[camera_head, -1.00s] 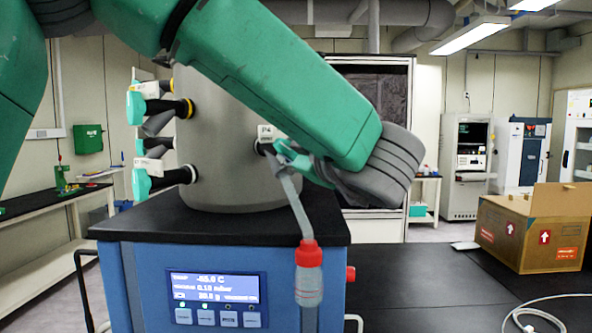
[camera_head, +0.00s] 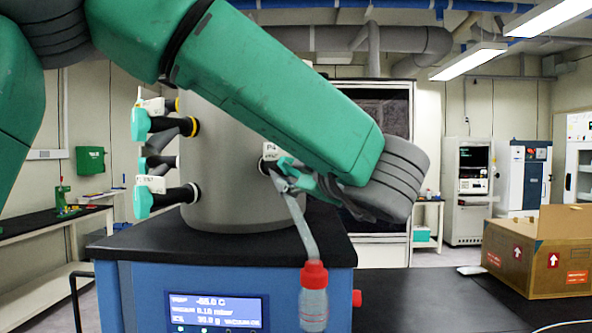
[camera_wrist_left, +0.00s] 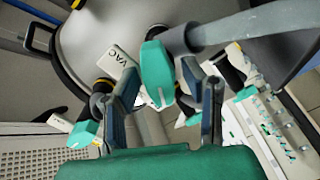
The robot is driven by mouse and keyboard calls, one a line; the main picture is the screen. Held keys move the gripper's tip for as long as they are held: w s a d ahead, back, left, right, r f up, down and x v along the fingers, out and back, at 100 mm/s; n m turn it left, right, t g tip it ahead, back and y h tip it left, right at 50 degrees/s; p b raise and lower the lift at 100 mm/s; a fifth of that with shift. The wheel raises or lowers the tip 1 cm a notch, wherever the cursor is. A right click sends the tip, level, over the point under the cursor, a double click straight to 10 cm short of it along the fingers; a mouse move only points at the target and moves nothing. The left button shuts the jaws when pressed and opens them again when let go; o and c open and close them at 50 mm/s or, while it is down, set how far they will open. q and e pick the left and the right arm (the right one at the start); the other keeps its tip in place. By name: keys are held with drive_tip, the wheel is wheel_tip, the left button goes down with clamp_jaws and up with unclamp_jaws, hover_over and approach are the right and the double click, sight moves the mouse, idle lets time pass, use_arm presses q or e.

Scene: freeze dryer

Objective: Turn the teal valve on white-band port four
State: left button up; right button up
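The grey drum (camera_head: 222,165) has a port tagged P4 (camera_head: 269,152) on its right front. My left gripper (camera_head: 291,172) is at this port, and it hides most of the valve there. In the left wrist view, a teal valve handle (camera_wrist_left: 156,72) stands between the two separated fingers of my left gripper (camera_wrist_left: 161,90). I cannot tell whether either finger touches it. A white tag reading VAC (camera_wrist_left: 122,62) is beside the handle. A grey tube (camera_head: 301,228) runs down from the port to a red-capped flask (camera_head: 314,302). My right gripper is not in view.
More ports with teal valves (camera_head: 142,202) stick out on the drum's left side. The drum stands on a blue machine with a lit display (camera_head: 215,312). A cardboard box (camera_head: 545,255) sits on the black bench at the right. The bench between is mostly clear.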

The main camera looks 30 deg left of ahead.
use_arm(q)
drive_tip(key=v, duration=1.2)
drive_tip(key=shift+f, duration=0.1)
